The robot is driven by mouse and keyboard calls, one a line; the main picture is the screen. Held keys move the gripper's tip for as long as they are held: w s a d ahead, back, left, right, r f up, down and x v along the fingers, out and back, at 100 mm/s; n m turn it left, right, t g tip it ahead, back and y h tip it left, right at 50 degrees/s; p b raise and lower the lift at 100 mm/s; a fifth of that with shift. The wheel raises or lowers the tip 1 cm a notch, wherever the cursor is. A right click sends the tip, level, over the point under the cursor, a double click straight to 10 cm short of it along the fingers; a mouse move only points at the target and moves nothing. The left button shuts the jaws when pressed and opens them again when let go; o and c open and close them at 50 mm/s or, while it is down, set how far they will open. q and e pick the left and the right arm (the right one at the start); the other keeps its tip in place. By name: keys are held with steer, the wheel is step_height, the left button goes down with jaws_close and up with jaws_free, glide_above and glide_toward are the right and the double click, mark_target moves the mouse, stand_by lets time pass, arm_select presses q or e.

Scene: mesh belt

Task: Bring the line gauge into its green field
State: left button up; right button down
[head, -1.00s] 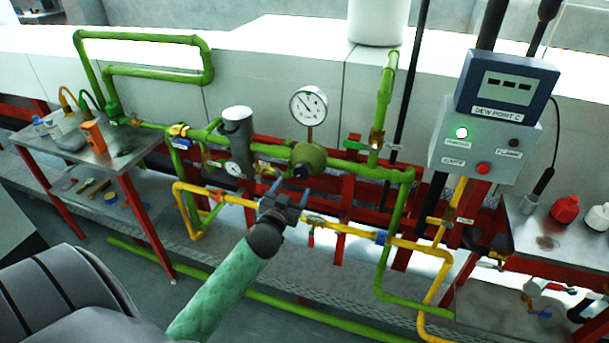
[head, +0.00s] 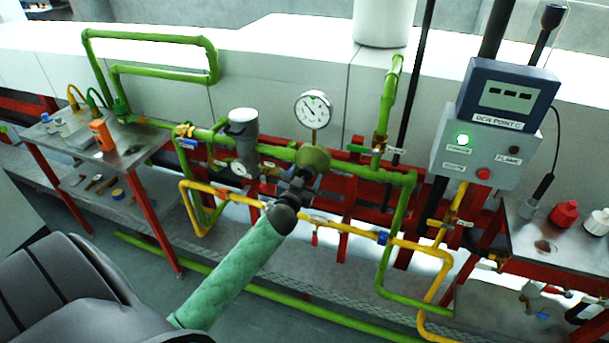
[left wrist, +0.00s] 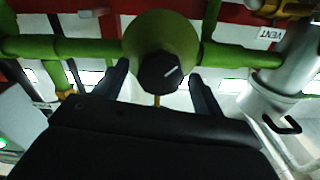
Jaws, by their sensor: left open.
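The large round white gauge (head: 314,109) stands on a short stem above the green regulator body (head: 314,157) on the green pipe. Its needle is thin, and I cannot make out a green field on the dial. In the left wrist view the regulator body (left wrist: 150,38) carries a black knob (left wrist: 161,66) with a white mark. My left gripper (head: 303,178) is at the front of the regulator. In the left wrist view its two dark fingers (left wrist: 158,85) are open, one on each side of the knob; contact is not clear. My right gripper is not in view.
A grey cylinder (head: 242,132) with a smaller gauge (head: 241,170) stands left of the regulator. Yellow pipe (head: 340,226) runs below. A dew point box (head: 507,93) is at right. Metal side tables with loose items stand left (head: 137,141) and right (head: 521,232).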

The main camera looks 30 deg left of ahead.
arm_select(q)
steer(key=shift+c, duration=0.4)
steer(key=c, duration=0.9)
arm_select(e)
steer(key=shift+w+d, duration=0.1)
arm_select(q)
steer(key=shift+n, duration=0.3)
steer(key=shift+n, duration=0.6)
steer(key=shift+n+b, duration=0.35)
steer(key=shift+n, duration=0.85)
steer(key=n, duration=0.2)
steer(key=shift+n, duration=0.3)
steer(key=shift+a+n+p, duration=0.1)
steer(key=shift+n+p, duration=0.2)
steer(key=shift+n, duration=1.7)
